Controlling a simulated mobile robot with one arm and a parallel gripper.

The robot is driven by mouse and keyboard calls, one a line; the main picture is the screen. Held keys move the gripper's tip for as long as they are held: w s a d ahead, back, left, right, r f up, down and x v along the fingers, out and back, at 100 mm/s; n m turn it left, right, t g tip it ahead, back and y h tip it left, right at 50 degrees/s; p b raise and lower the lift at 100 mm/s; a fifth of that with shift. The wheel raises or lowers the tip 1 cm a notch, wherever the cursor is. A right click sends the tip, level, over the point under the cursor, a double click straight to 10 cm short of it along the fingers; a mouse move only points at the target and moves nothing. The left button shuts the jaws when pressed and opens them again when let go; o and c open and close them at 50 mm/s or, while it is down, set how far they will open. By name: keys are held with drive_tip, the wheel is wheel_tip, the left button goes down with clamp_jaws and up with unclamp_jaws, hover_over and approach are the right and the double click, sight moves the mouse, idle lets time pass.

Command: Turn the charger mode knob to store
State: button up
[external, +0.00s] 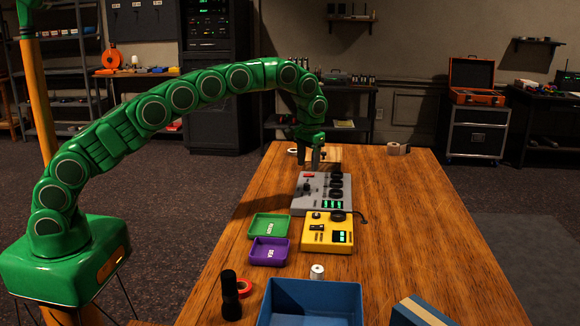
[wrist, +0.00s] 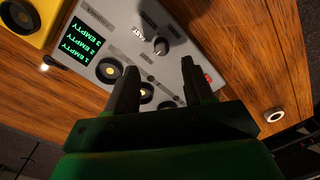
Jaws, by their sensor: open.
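The charger (external: 310,205) is a grey box on the wooden table, with a green display that reads EMPTY on several lines in the wrist view (wrist: 80,45). Its mode knob (wrist: 160,46) is a dark round knob with a white pointer mark. A white label that looks like FAST sits just beside it; I cannot read a store mark. My gripper (external: 316,163) is over the far end of the charger. In the wrist view its two fingers (wrist: 160,72) are apart with nothing between them. The knob shows beyond the fingertips, not gripped.
Dark round bays (wrist: 108,70) lie beside the knob, partly hidden by my fingers. A red part (external: 308,175) is on the charger. A yellow device (external: 313,241) stands close in front. Green (external: 255,236) and purple (external: 254,258) trays lie left of it.

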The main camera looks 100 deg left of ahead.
sight(307, 184)
drive_tip(key=shift+s+a+f, duration=0.1)
drive_tip(key=shift+f, duration=1.9)
drive_tip(key=shift+s+a+f, duration=0.1)
drive_tip(key=shift+f, duration=1.9)
clamp_jaws()
